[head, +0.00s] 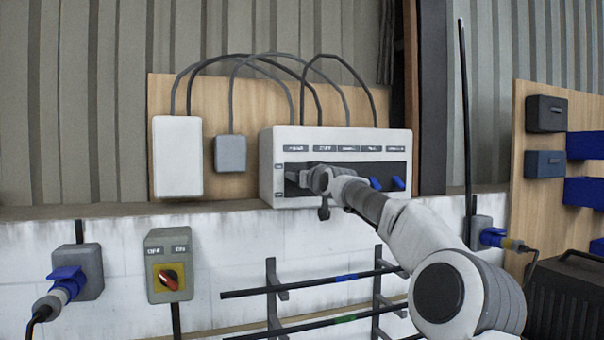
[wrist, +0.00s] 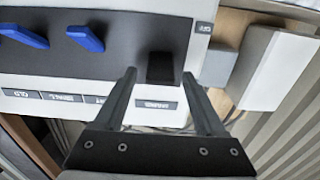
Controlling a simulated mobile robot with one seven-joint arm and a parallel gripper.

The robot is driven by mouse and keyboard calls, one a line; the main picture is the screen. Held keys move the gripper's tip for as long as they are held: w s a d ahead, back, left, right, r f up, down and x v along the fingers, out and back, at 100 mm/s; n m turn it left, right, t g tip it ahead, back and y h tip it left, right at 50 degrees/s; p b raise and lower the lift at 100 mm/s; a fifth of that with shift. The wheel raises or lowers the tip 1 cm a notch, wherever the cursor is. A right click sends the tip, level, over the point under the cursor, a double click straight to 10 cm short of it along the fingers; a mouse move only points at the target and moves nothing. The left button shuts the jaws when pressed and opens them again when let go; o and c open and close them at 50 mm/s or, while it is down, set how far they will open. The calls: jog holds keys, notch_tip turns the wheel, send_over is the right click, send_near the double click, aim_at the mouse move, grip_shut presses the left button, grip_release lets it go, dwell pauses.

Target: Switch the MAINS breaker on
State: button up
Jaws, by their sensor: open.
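The breaker panel (head: 345,136) is a white box on a wooden board, with a dark recessed strip and a row of small labels above it. Two blue levers (head: 376,184) show low at the strip's right; two also show at the left of the wrist view (wrist: 86,38). My gripper (head: 303,180) is at the strip's left end and hides that part. In the wrist view, which is upside down, my open gripper (wrist: 159,74) has its fingertips on either side of a black lever (wrist: 160,68). Its label (wrist: 155,105) looks like MAINS. I cannot tell contact.
A white box (head: 178,157) and a small grey box (head: 230,153) hang left of the panel, with cables arching above. A red rotary switch (head: 170,279) and a blue plug socket (head: 76,275) are lower left. Rods on a rack (head: 275,290) lie below the panel.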

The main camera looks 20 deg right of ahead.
grip_shut()
jog(key=g+p, duration=0.1)
jog(key=p, duration=0.1)
jog(key=r+g+p, duration=0.1)
jog(key=p, duration=0.1)
jog(key=shift+w+r, duration=0.15)
jog(key=shift+w, duration=0.15)
jog(key=shift+r+g, duration=0.1)
jog(key=shift+g, duration=0.3)
dwell(0.4)
grip_release()
